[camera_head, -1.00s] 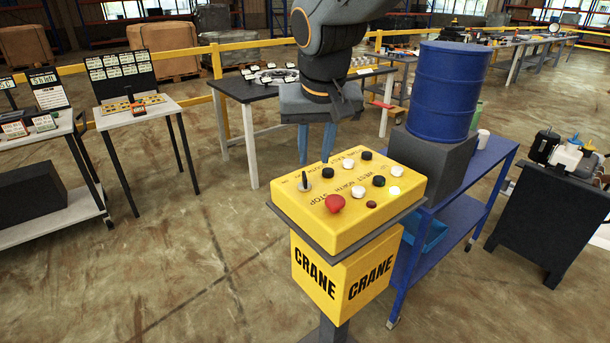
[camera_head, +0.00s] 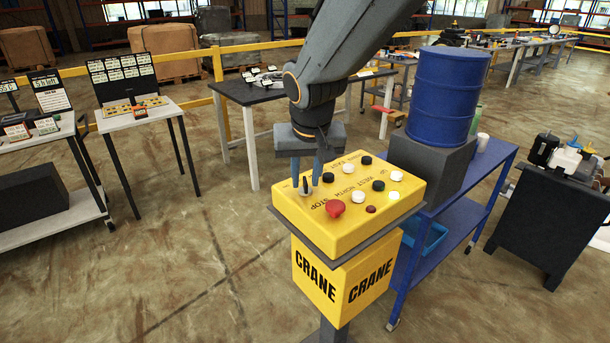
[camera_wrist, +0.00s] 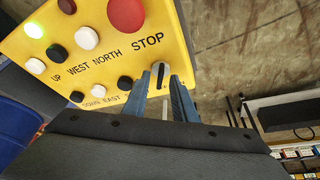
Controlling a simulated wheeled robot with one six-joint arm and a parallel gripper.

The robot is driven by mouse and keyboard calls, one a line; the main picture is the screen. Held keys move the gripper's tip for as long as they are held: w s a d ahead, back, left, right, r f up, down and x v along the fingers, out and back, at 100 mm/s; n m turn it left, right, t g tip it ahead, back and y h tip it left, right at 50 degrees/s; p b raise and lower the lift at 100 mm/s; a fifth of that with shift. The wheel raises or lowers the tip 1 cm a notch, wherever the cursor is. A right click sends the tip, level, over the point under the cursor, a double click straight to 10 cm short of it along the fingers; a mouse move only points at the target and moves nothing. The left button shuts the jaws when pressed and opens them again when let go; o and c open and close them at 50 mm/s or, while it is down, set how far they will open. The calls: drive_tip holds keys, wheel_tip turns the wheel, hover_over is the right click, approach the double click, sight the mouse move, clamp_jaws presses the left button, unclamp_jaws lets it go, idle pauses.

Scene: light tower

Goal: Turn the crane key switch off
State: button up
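The yellow crane control box (camera_head: 352,222) stands on a post with CRANE printed on its sides. Its key switch (camera_head: 305,187), a dark upright key in a pale round base, is at the left corner of the top. It also shows in the wrist view (camera_wrist: 160,72), beside the word STOP. My gripper (camera_head: 307,178) is over that corner, pointing down. Its two blue-grey fingers are apart, one on each side of the key, in the wrist view (camera_wrist: 162,88). I cannot tell whether they touch it.
A red mushroom button (camera_head: 335,208) sits close to the key, with several black and white buttons beyond it. One button glows pale green in the wrist view (camera_wrist: 34,29).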

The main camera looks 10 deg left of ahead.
clamp_jaws()
drive_tip(key=shift+n, duration=0.3)
drive_tip(key=shift+w+d+n+y+p, duration=0.1)
drive_tip(key=shift+n+y+p, duration=0.2)
drive_tip(key=shift+n+p, duration=0.2)
drive_tip(key=shift+n+y, duration=0.3)
drive_tip(key=shift+n, duration=0.5)
drive_tip(key=n+b, duration=0.1)
drive_tip(key=n+g+b, duration=0.1)
drive_tip(key=b, duration=0.1)
drive_tip(key=n+y+b, duration=0.1)
drive_tip(key=n+b, duration=0.1)
drive_tip(key=shift+w+d+f+g, duration=0.1)
drive_tip(key=shift+w+f+g, duration=0.1)
drive_tip(key=shift+w+g, duration=0.1)
drive_tip(key=n+b, duration=0.2)
drive_tip(key=n+g+b, duration=0.1)
drive_tip(key=n+b, duration=0.1)
drive_tip(key=b, duration=0.1)
drive_tip(key=shift+r+n+g+y, duration=0.2)
drive_tip(key=shift+n+g+y, duration=0.1)
